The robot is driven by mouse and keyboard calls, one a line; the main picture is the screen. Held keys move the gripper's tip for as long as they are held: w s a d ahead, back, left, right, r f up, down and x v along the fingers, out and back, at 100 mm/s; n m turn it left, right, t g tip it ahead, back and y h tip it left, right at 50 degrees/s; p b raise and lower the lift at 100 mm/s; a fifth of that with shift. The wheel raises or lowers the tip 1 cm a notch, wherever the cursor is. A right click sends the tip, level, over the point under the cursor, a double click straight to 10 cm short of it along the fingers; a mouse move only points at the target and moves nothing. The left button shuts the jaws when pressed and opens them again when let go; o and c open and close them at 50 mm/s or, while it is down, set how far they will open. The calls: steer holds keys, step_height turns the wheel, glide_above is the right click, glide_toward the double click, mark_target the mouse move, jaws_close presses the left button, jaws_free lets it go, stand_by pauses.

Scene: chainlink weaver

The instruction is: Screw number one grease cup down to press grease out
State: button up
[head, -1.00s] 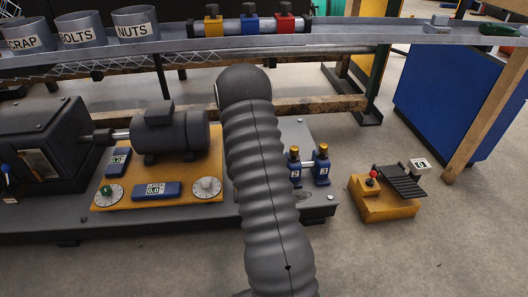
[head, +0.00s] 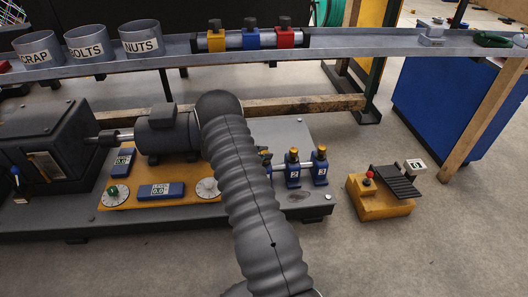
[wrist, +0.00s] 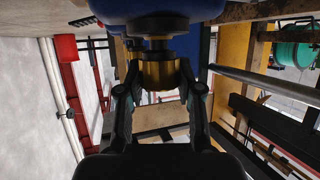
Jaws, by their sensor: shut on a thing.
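In the wrist view my gripper (wrist: 160,76) is shut on a ribbed brass cap (wrist: 158,72), with one finger on each side. The cap sits against a dark collar on a blue body (wrist: 150,8) at the top of the picture. No number shows on it there. In the head view my arm hides the gripper. A strip of a blue cup (head: 268,170), left of cup 2, shows beside my arm, its number hidden. Blue grease cup 2 (head: 293,172) and cup 3 (head: 320,168) stand upright with brass caps to its right.
A motor (head: 168,132) and yellow plate (head: 130,197) with dials lie left of my arm. A metal rail (head: 380,45) with bins and coloured blocks runs behind. A yellow pedal box (head: 372,205) stands right of the grey base (head: 312,205). Floor is clear at front right.

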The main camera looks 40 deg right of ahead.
steer(key=shift+w+r+m+g, duration=0.1)
steer(key=shift+m+g, duration=0.2)
steer(key=o, duration=1.2)
steer(key=v, duration=1.1)
steer(key=shift+w+a+r, duration=0.1)
steer(key=shift+a+r, duration=0.05)
steer(key=shift+a, duration=0.2)
